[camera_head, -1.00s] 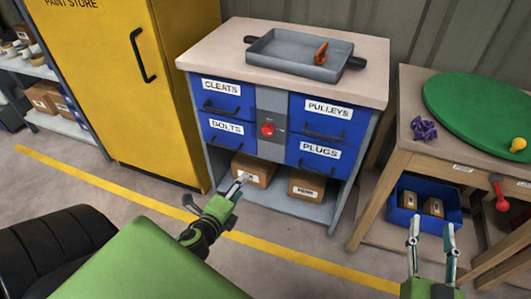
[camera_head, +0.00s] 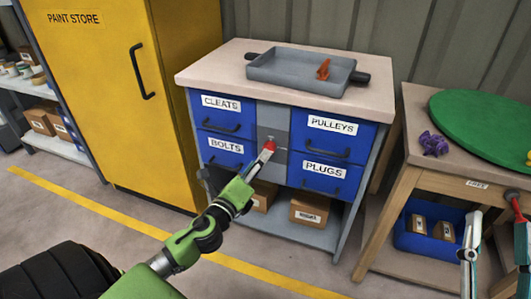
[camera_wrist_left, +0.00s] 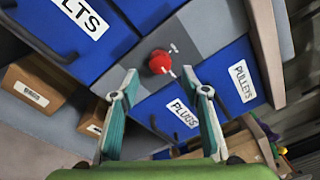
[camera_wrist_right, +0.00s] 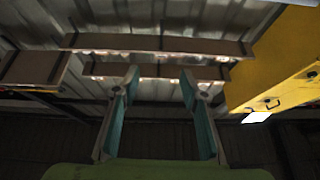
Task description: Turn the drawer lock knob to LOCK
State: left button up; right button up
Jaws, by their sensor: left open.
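The red lock knob (camera_head: 269,146) is on the grey centre panel (camera_head: 273,118) of the drawer cabinet, between the blue drawers. In the left wrist view the knob (camera_wrist_left: 160,61) lies just beyond my fingertips, with small white marks on the panel beside it. My left gripper (camera_wrist_left: 160,85) is open and empty, pointed at the knob. In the head view its fingers (camera_head: 262,156) overlap the knob's lower part. I cannot tell whether they touch it. My right gripper (camera_wrist_right: 160,78) is open and empty; it also shows at the lower right of the head view (camera_head: 495,222).
Drawers labelled CLEATS (camera_head: 222,112), BOLTS, PULLEYS and PLUGS flank the panel. A grey tray (camera_head: 300,70) with an orange item is on top. Cardboard boxes (camera_head: 309,208) sit below. A yellow paint cabinet (camera_head: 105,120) stands left, a wooden table (camera_head: 450,183) right.

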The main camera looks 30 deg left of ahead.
aim_at(269, 148)
pick_arm(q)
jog(key=shift+w+a+b, duration=0.15)
jog(key=shift+w+a, duration=0.1)
jog(key=shift+w, duration=1.15)
jog(key=shift+w+a+b, duration=0.15)
jog(key=shift+w+a, duration=0.05)
jog(key=shift+w, duration=1.15)
pick_arm(e)
jog(key=shift+s+d+r+t, duration=0.1)
jog(key=shift+s+r+t, duration=0.4)
jog(key=shift+r, duration=0.2)
jog(key=shift+s+r+t, duration=0.4)
jog(key=shift+s+r, duration=0.05)
jog(key=shift+r, duration=0.25)
pick_arm(q)
jog(key=c, duration=1.1)
